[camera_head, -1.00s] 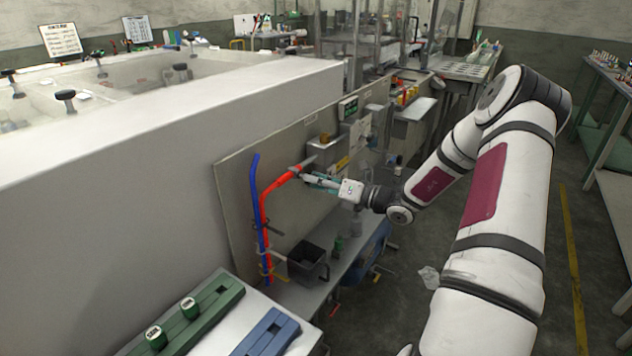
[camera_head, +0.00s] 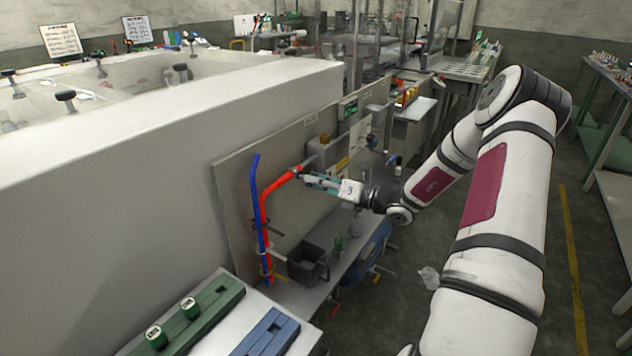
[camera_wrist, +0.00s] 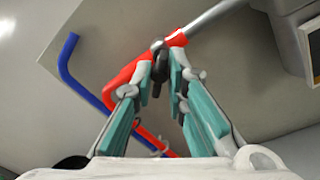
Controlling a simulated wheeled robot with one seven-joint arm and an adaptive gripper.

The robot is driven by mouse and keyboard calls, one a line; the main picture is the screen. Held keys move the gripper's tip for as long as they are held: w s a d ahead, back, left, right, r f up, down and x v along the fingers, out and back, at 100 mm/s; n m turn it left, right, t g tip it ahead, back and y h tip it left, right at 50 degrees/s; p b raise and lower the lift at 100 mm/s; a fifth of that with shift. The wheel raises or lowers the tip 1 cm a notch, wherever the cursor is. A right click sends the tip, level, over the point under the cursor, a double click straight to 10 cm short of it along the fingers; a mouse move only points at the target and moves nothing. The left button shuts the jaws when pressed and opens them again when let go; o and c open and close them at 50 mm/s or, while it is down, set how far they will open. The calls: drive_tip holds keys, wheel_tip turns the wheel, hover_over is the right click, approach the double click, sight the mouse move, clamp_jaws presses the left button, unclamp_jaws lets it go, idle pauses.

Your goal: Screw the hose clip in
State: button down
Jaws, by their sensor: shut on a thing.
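The hose clip (camera_wrist: 160,62) is a dark grey ring with a small tab. It sits around the end of the red hose (camera_wrist: 120,82), where the hose meets a grey metal pipe (camera_wrist: 212,18). My gripper (camera_wrist: 166,76) is shut on the clip's tab, with its teal fingers on either side. In the head view my gripper (camera_head: 308,177) reaches from the right to the upper end of the red hose (camera_head: 277,187). The clip is too small to make out there, and the fingers partly cover it in the wrist view.
A blue hose (camera_head: 255,190) stands upright beside the red one, in front of a grey panel (camera_head: 232,200). A dark open box (camera_head: 308,264) stands on the shelf below. A large pale tank (camera_head: 150,170) fills the left side.

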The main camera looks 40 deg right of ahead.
drive_tip(key=shift+f, duration=0.15)
drive_tip(key=c, duration=1.6)
unclamp_jaws()
drive_tip(key=shift+o, duration=0.2)
drive_tip(key=v, duration=1.2)
